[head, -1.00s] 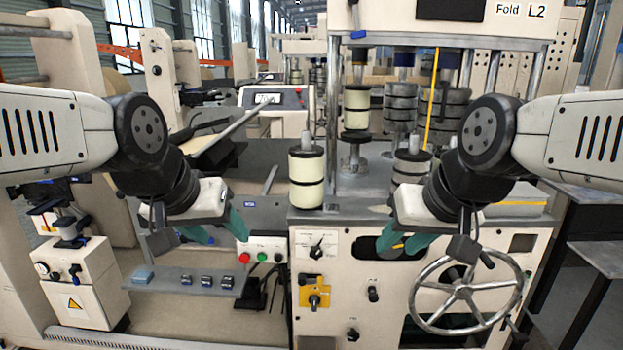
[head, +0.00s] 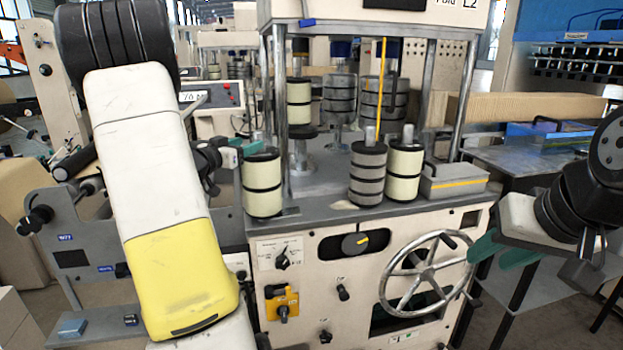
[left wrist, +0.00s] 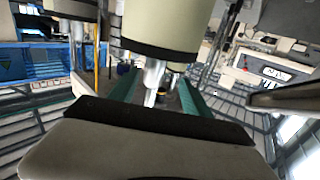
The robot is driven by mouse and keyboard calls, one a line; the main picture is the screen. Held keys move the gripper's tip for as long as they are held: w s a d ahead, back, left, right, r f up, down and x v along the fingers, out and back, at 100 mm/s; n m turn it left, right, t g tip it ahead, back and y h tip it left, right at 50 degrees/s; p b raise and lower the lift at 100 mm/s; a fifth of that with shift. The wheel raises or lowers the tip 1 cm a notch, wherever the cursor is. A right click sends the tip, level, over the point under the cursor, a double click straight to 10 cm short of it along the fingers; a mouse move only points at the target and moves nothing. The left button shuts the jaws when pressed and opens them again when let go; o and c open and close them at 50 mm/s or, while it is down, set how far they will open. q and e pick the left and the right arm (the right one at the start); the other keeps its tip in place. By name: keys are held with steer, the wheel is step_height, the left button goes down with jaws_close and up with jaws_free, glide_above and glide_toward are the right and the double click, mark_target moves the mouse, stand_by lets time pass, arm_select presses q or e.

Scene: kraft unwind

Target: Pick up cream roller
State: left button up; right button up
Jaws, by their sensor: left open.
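A cream roller (head: 262,188) with black bands stands upright at the left end of the machine's top. A cream roller (left wrist: 145,40) with a dark band and a metal pin (left wrist: 154,76) shows upside down there, the pin appearing between the fingers. Contact cannot be told. A second cream roller (head: 403,175) stands further right. My right gripper (head: 500,252) is empty, its fingers apart, right of the handwheel.
A grey roller (head: 367,180) stands beside the second cream roller. A grey block with a yellow stripe (head: 453,183) lies to their right. A metal post (head: 279,85) rises just behind the left cream roller. A handwheel (head: 428,275) sticks out from the machine front.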

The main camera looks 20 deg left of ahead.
arm_select(q)
steer(key=shift+w+d+f+h, duration=0.35)
steer(key=shift+w+h, duration=0.15)
steer(key=x, duration=0.7)
steer(key=shift+w+d, duration=0.1)
steer(key=shift+w, duration=0.1)
jaws_close()
stand_by(0.8)
steer(key=shift+r, duration=0.15)
